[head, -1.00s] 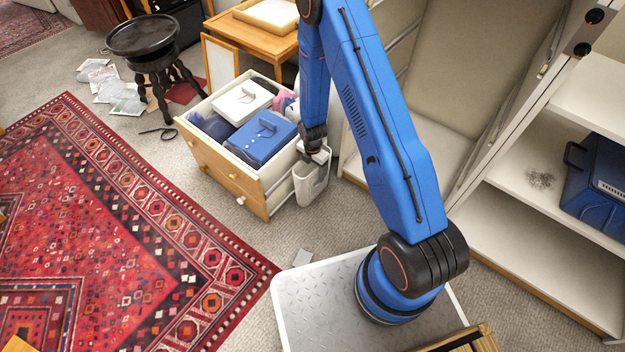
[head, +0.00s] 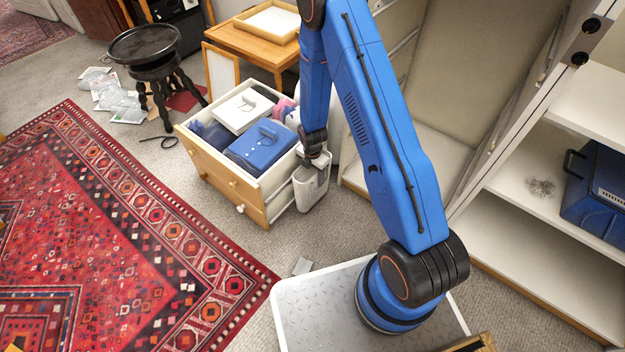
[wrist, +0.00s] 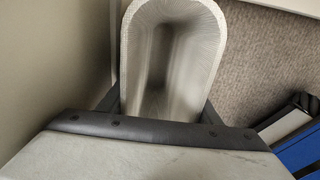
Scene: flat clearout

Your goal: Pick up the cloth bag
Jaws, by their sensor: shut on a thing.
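The cloth bag (head: 312,190) is a tall, off-white, open-topped bag standing upright beside the open drawer. My gripper (head: 317,160) is at its upper rim, pointing down. In the wrist view the bag (wrist: 205,50) shows its open mouth and hollow, ribbed inside. My gripper (wrist: 160,112) has one dark finger on each side of the near part of the bag and is shut on it. The gripper body covers the bag's near end. I cannot tell whether the bag's bottom touches the carpet.
The wooden drawer (head: 222,185) stands open just left of the bag, holding a blue case (head: 262,146) and a white case (head: 240,110). A cream cabinet (head: 440,150) is close on the right. A black stool (head: 148,45) stands farther back.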

